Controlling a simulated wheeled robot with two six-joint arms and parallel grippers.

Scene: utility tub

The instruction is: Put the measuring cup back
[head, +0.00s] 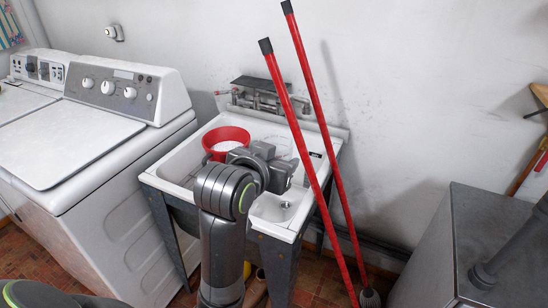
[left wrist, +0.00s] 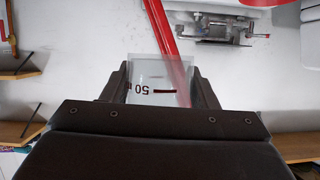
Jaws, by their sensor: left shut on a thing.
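The measuring cup (left wrist: 146,74) is clear, with a dark "50" mark that reads upside down in the left wrist view. My left gripper (left wrist: 160,86) is shut on it, with one dark finger on each side. In the head view, my left gripper (head: 284,166) is above the white utility tub (head: 162,180), and the cup is hard to make out there. Part of the cup is hidden behind the gripper body in the wrist view. My right gripper is in neither view.
A red bucket (head: 226,134) stands in the tub's back left. Two red-handled poles (head: 328,130) lean over the tub's right side, close to my gripper. A metal faucet (head: 262,98) is at the back. A washer (head: 95,155) stands left, a grey cabinet (head: 440,235) right.

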